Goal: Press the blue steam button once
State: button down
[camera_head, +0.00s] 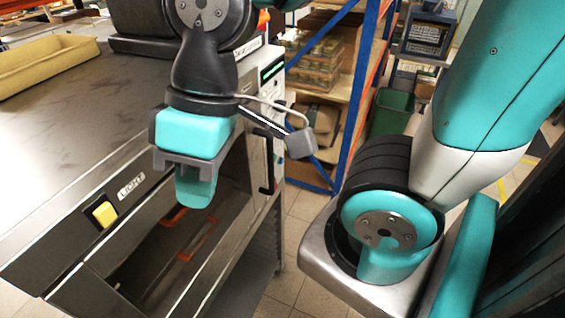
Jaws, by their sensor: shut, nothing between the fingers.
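My gripper (196,192) is shut with nothing between its fingers. It points down in front of the grey counter's front edge, above an open dark compartment. I see no blue steam button in this view; the gripper covers part of the front panel, so I cannot tell whether the button is behind it. A yellow square button (104,214) labelled "LIGHT" is on the front panel to the left of the gripper, apart from it.
The grey counter (60,120) carries a yellow tray (45,66) at the back left. An orange-red frame (196,243) shows inside the compartment. A blue-and-orange shelf rack (352,85) with boxes and a green bin (391,111) stand behind. Tiled floor (300,232) is free between counter and my base.

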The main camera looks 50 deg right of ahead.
notch_tip(320, 180, down, 19)
jog(key=b, duration=1.8)
jog(key=shift+f+b, duration=0.2)
jog(key=shift+b, duration=0.15)
